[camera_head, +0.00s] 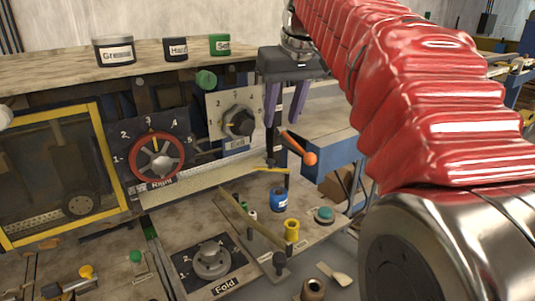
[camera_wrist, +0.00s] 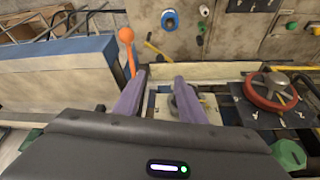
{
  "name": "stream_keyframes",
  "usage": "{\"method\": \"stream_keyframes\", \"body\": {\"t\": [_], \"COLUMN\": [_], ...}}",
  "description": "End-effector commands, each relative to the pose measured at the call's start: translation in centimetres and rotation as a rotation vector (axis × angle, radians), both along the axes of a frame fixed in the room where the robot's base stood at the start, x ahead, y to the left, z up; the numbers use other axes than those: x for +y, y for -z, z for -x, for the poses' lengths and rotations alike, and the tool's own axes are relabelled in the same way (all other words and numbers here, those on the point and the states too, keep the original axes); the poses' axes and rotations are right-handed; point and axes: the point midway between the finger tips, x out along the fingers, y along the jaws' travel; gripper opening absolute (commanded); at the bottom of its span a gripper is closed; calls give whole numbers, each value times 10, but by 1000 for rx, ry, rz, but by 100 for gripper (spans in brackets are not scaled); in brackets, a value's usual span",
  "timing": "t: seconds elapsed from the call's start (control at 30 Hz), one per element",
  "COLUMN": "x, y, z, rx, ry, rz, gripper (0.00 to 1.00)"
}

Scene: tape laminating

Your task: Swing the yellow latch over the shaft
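My gripper (camera_head: 283,120) hangs in front of the machine, its two purple fingers apart and empty. In the wrist view my gripper (camera_wrist: 160,85) also shows spread fingers. A thin yellow bar, apparently the latch (camera_head: 268,169), lies low and to the right of the long pale strip, below my fingers. A yellow bar also shows in the wrist view (camera_wrist: 156,50), beyond the fingertips. An orange-knobbed lever (camera_head: 307,157) stands close right of my fingers; in the wrist view its knob (camera_wrist: 126,35) is beside the left finger. I cannot clearly pick out the shaft.
A black dial (camera_head: 238,121) on a pale plate and a red wheel (camera_head: 156,156) are left of my gripper. Below are a blue round part (camera_head: 279,200), a yellow cylinder (camera_head: 291,230) and the Fold knob (camera_head: 211,260). Jars stand on the shelf above.

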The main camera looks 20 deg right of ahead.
Motion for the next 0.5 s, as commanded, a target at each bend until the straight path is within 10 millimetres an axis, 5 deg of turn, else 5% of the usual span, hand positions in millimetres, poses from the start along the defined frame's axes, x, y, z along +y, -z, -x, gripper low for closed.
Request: {"method": "stream_keyframes", "body": {"t": [0.23,0.5], "x": [0,1], "y": [12,47], "z": [-5,-19], "rx": [1,2], "ry": [-1,-1], "rz": [-1,-1], "gripper": [37,37]}}
